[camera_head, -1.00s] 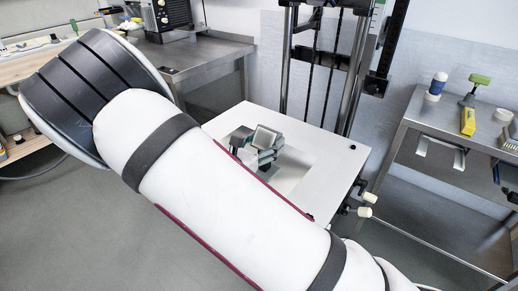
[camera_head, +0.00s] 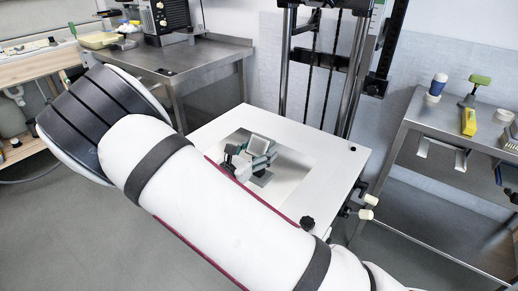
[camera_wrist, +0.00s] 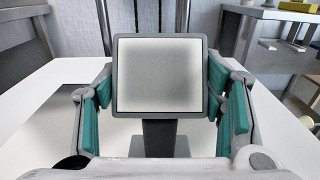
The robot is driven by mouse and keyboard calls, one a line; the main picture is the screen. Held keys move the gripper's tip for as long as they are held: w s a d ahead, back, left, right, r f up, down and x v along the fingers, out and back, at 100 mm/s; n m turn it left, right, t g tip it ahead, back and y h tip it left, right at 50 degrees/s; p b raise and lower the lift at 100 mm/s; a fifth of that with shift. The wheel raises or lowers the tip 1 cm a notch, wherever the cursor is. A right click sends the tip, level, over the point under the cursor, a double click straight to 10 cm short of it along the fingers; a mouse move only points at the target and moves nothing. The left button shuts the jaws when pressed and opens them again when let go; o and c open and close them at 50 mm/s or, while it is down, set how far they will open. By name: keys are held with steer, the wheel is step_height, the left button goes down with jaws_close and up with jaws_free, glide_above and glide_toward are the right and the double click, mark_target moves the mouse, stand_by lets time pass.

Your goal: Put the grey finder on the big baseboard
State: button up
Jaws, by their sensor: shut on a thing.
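The grey finder (camera_head: 259,144) has a square pale screen on a dark stem and a grey foot; it stands upright in the wrist view (camera_wrist: 160,75). My gripper (camera_head: 250,160) is shut on it, with teal pads on both sides of the screen head in the wrist view (camera_wrist: 160,95). The big baseboard (camera_head: 325,150) is a white board with a greyer rectangle in its middle. The finder is over that middle area, its foot low at the board. I cannot tell whether the foot touches it. My arm hides the board's near left part.
The enlarger's column (camera_head: 357,75) rises behind the board. Black and pale knobs (camera_head: 368,200) stick out at its right. A steel table (camera_head: 420,120) at right holds a yellow block (camera_head: 468,121) and other items. The board's right side is clear.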

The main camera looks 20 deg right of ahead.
steer(key=o, duration=2)
steer(key=shift+c, duration=0.2)
